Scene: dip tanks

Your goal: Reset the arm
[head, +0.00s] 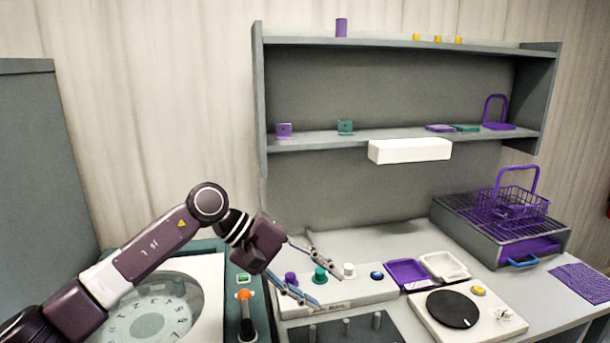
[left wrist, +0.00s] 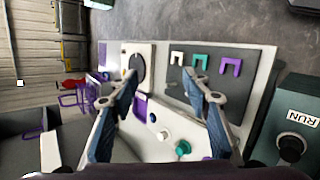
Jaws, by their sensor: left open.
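My left arm comes in from the left in the head view. Its gripper (head: 322,278) is open and empty, with the two fingers spread wide above the white panel (head: 360,293) with purple, green, white and blue knobs. In the left wrist view the open left gripper (left wrist: 160,82) frames the bench, with nothing between its fingers. The fingers look apart from the knobs, though the exact height is hard to tell. My right gripper is not in view.
A shelf unit (head: 258,90) stands behind the bench. A purple wire basket (head: 512,205) sits on a grey rack at right. A purple tray (head: 407,274) and a white device with a black disc (head: 451,309) lie nearby. A dial machine (head: 205,285) is below my arm.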

